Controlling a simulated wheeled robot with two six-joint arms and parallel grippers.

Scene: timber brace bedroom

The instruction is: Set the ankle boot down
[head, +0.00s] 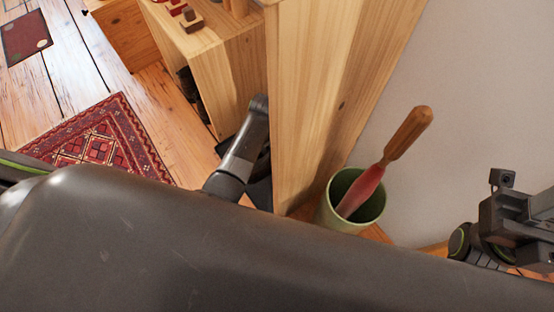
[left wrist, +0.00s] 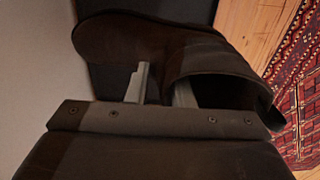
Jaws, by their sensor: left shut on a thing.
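The dark brown ankle boot (left wrist: 215,55) fills the upper middle of the left wrist view, its toe to the left and its shaft opening toward the lower right. My left gripper (left wrist: 160,88) is shut on the boot, with its fingers at the shaft. A dark flat surface (left wrist: 102,78) lies behind the boot; I cannot tell whether the boot touches it. In the head view, my left arm reaches down beside the wooden cabinet, and its gripper and the boot are mostly hidden. My right gripper (head: 520,225) is at the right edge, its fingers not clear.
A tall wooden panel (head: 315,90) stands right of my left arm. A green cup (head: 325,214) holding a wooden-handled shoehorn (head: 405,135) stands by the wall. A low cabinet (head: 205,45) and a red patterned rug (head: 105,135) are to the left. Plank floor shows beyond the rug.

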